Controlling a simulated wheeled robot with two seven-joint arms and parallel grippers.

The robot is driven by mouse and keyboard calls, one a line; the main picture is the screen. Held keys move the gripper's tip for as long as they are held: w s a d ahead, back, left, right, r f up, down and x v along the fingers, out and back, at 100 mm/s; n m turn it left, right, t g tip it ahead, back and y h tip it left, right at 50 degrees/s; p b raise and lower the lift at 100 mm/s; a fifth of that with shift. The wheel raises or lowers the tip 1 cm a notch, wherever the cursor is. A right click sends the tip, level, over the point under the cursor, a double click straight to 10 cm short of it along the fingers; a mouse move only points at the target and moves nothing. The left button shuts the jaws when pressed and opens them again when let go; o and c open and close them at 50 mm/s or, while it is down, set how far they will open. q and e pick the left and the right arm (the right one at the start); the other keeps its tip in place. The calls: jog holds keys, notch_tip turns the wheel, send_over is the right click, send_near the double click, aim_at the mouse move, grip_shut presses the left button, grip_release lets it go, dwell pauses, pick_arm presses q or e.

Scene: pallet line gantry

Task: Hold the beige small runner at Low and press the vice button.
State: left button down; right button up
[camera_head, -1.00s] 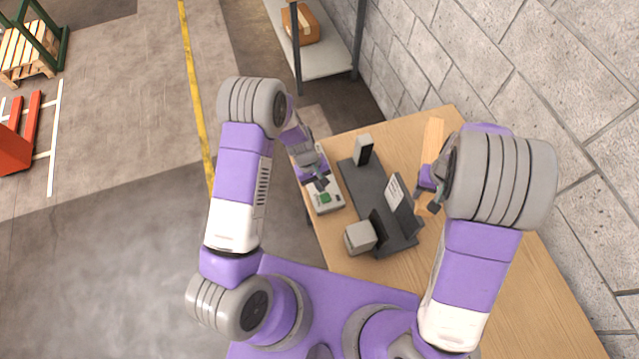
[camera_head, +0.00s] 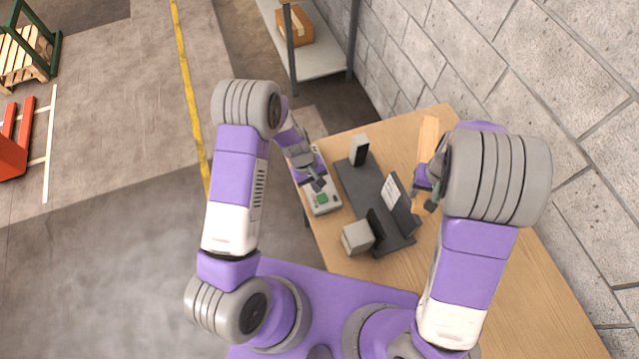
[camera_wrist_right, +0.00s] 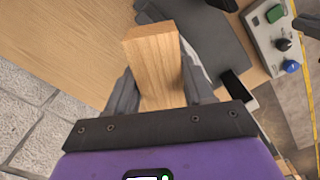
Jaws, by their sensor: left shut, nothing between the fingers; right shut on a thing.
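The beige runner (camera_head: 428,141) is a light wooden bar. My right gripper (camera_head: 427,193) is shut on it, to the right of the dark grey vice (camera_head: 366,187). The right wrist view shows the runner (camera_wrist_right: 153,62) between the two fingers (camera_wrist_right: 157,92), one end toward the camera. A control box (camera_head: 326,207) with a green button (camera_head: 321,198) stands left of the vice. My left gripper (camera_head: 318,184) is shut and empty, its tips just above the green button in the picture; I cannot tell whether they touch. I cannot make out a Low mark.
The vice has upright grey blocks and a white label (camera_head: 391,190), too small to read. The control box also carries a black knob (camera_wrist_right: 283,44) and a blue knob (camera_wrist_right: 291,66). The wooden table (camera_head: 520,290) is bare at front right. A block wall (camera_head: 580,150) stands close on the right.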

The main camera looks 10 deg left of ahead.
jog(key=s+d+f+n, duration=0.2)
jog(key=s+f+n, duration=0.2)
jog(key=s+n, duration=0.5)
jog(key=shift+s+a+f+m, duration=0.1)
jog(key=shift+s+f+m, duration=0.25)
jog(key=shift+f, duration=2)
jog(key=shift+s+a+f+m, duration=0.15)
jog(key=shift+f+m, duration=0.25)
jog(key=shift+f, duration=1.95)
jog(key=shift+s+f+m, duration=0.35)
jog(key=shift+f, duration=2)
pick_arm(q)
jog(key=shift+f, duration=0.1)
